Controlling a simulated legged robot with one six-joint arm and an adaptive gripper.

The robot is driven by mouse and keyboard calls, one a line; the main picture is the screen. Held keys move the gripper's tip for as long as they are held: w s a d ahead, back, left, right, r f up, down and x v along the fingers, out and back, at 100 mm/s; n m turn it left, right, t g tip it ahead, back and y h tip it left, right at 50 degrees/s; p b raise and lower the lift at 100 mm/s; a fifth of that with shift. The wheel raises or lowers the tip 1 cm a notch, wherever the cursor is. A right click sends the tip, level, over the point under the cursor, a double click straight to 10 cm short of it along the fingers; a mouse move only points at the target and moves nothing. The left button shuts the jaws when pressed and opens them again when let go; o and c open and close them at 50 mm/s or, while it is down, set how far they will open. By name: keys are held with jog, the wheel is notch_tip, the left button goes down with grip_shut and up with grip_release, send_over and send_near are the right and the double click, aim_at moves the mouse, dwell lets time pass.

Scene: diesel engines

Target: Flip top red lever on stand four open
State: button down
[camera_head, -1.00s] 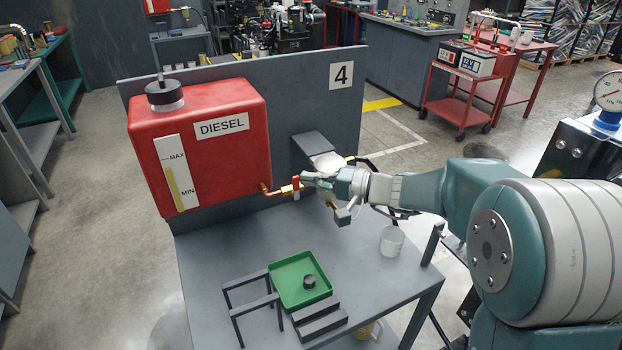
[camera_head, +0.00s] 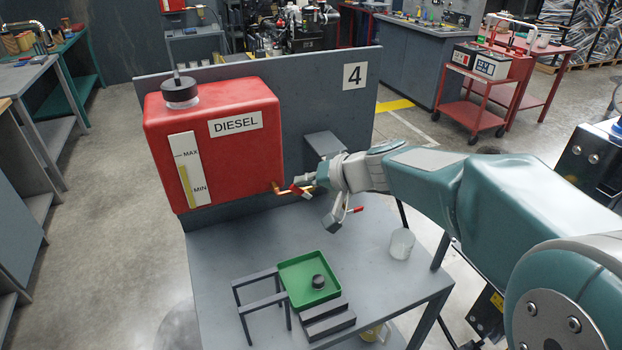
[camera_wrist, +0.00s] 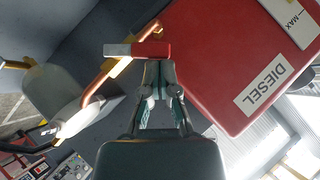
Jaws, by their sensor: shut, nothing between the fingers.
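The top red lever (camera_head: 295,188) sits on the brass pipe (camera_head: 280,189) at the lower right of the red diesel tank (camera_head: 210,145) on stand four. It lies at an angle across the pipe. In the wrist view the lever (camera_wrist: 153,49) shows a red end and a pale grey end. My gripper (camera_head: 302,180) is shut and empty. Its fingertips (camera_wrist: 158,68) are right beside the lever's red end; I cannot tell whether they touch. A second red lever (camera_head: 355,210) is lower on the right, below my wrist.
The grey panel marked 4 (camera_head: 355,76) stands behind the tank. The grey bench (camera_head: 215,250) holds a green tray (camera_head: 295,280) with a black cap (camera_head: 318,282), and a clear cup (camera_head: 402,244) at the right. The bench between tank and tray is clear.

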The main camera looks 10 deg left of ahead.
jog(key=a+n+t+h, duration=0.1)
jog(key=h, duration=0.1)
jog(key=s+a+f+n+h, duration=0.1)
jog(key=h, duration=0.1)
jog(key=shift+s+f+t, duration=0.15)
jog(key=shift+s+t, duration=0.05)
jog(key=shift+t, duration=0.2)
jog(key=shift+n, duration=0.3)
jog(key=shift+r, duration=0.8)
jog(key=shift+r, duration=0.1)
jog(key=w+r+v, duration=0.1)
jog(key=w+v, duration=0.1)
jog(key=v, duration=1)
jog(key=shift+s+r, duration=0.15)
jog(key=shift+r, duration=0.45)
